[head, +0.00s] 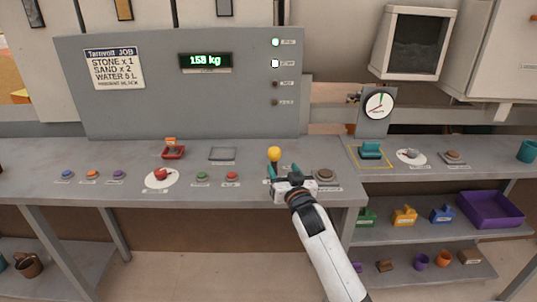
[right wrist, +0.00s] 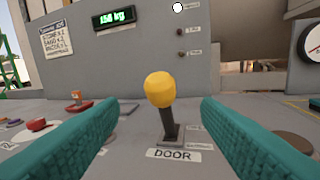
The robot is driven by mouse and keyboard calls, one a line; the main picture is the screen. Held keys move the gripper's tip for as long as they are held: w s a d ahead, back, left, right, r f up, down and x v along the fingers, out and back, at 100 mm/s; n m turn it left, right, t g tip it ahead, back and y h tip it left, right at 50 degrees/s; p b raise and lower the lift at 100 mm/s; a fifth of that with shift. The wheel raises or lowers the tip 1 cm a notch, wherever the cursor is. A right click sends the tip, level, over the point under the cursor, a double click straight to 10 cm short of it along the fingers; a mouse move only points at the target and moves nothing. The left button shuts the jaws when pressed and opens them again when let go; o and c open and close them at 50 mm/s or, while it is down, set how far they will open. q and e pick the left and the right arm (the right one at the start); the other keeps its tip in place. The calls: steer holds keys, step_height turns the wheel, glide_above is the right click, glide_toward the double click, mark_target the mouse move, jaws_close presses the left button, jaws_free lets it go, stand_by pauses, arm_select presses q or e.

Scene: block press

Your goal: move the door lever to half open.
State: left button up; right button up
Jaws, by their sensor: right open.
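The door lever has a yellow knob (head: 274,154) on a dark stem and stands on the grey console. In the right wrist view the lever knob (right wrist: 160,89) is in the middle, above a label reading DOOR (right wrist: 172,155). The stem leans slightly. My right gripper (head: 281,172) is open at the lever, with its teal fingers (right wrist: 160,125) on either side of the knob and apart from it. In the head view the gripper hides the lever's base. My left gripper is not in view.
A grey panel (head: 120,100) behind carries a display (head: 206,61) reading 158 kg. A red knob (head: 161,174), a green button (head: 202,177) and a red button (head: 232,177) lie left of the lever. A round brown button (head: 325,175) is close on its right.

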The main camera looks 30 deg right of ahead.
mark_target(276, 158)
steer(key=x, duration=0.9)
steer(key=shift+w+d, duration=0.15)
steer(key=shift+w, duration=0.05)
steer(key=shift+c, duration=0.2)
